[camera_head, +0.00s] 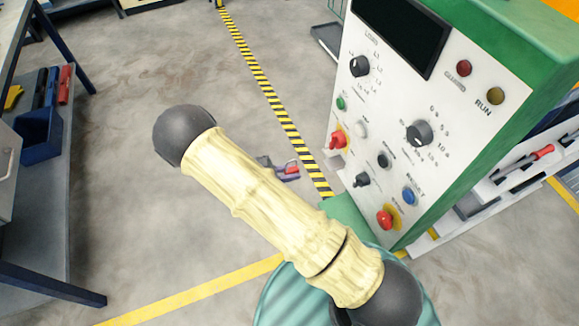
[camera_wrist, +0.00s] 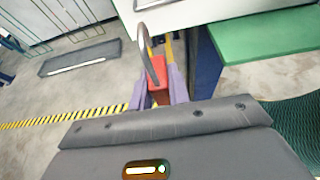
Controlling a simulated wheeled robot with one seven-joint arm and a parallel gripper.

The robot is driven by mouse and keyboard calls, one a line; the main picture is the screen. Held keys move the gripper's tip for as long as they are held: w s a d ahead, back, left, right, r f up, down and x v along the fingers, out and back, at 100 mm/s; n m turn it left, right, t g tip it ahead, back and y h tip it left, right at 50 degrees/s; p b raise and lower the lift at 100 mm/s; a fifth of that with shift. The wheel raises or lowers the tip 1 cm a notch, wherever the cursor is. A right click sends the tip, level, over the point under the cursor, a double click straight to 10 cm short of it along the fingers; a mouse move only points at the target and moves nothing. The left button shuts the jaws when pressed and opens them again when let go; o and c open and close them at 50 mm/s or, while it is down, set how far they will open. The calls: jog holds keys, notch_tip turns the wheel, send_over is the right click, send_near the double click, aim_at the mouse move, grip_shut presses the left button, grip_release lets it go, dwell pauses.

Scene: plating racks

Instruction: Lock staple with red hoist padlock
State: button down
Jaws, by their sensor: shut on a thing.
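The red padlock (camera_wrist: 159,80) is held between the two purple-grey fingers of my gripper (camera_wrist: 160,88) in the wrist view. Its grey curved shackle (camera_wrist: 148,52) points up, away from the fingers, in front of a white panel edge. I cannot tell whether the shackle is open or passes around anything. In the head view my gripper (camera_head: 284,171) is small, with the red padlock (camera_head: 292,168) at its tip, left of the control panel's lower left edge. I cannot make out the staple in either view.
A green and white control cabinet (camera_head: 400,165) with knobs and buttons stands on the right. A green ledge (camera_wrist: 265,50) is at the right in the wrist view. A workbench (camera_head: 42,200) with a blue bin (camera_head: 38,136) stands at the left. The floor between is clear.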

jog(key=shift+d, duration=0.1)
dwell(0.3)
jog(key=shift+w+d, duration=0.3)
jog(key=shift+d, duration=0.35)
jog(key=shift+w+d, duration=0.25)
jog(key=shift+d, duration=0.35)
jog(key=s+d+f, duration=0.1)
jog(key=d+f, duration=0.1)
jog(key=d, duration=0.7)
jog(key=shift+s+f, duration=0.25)
jog(key=shift+s, duration=0.05)
dwell(2.0)
